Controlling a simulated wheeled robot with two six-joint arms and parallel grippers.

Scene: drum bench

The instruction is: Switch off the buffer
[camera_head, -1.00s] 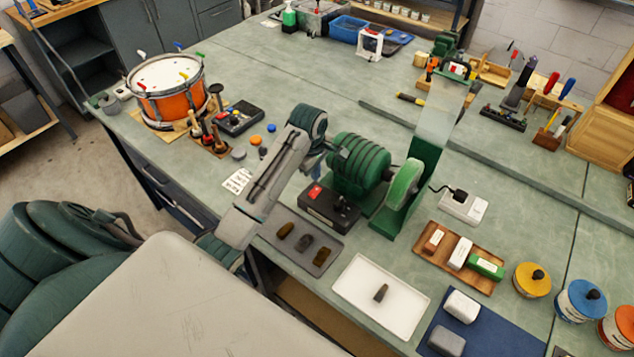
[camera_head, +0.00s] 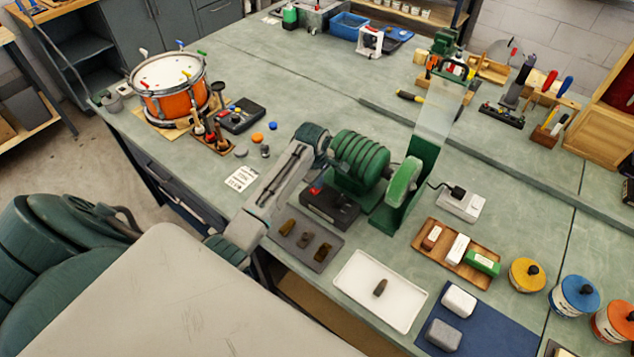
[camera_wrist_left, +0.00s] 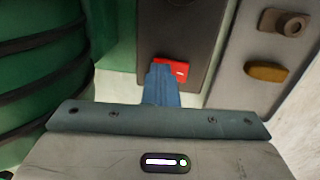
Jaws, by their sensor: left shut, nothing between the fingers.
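The green buffer (camera_head: 358,160) stands on the bench with its wheel at the right. In front of its motor is a black switch box (camera_head: 330,208) with a red switch (camera_wrist_left: 172,70). My left gripper (camera_wrist_left: 162,72) is shut and empty. Its blue fingertips overlap the lower left of the red switch in the left wrist view; I cannot tell whether they touch it. In the head view my left arm reaches over the bench from the left, its wrist beside the motor, and the fingertips are hard to make out. My right gripper is not in view.
A grey tray with several brown pieces (camera_head: 306,246) lies just in front of the switch box. A white tray (camera_head: 345,285) and a wooden tray of blocks (camera_head: 430,255) lie to the right. A white power strip (camera_head: 462,207) is behind. A drum (camera_head: 168,88) stands far left.

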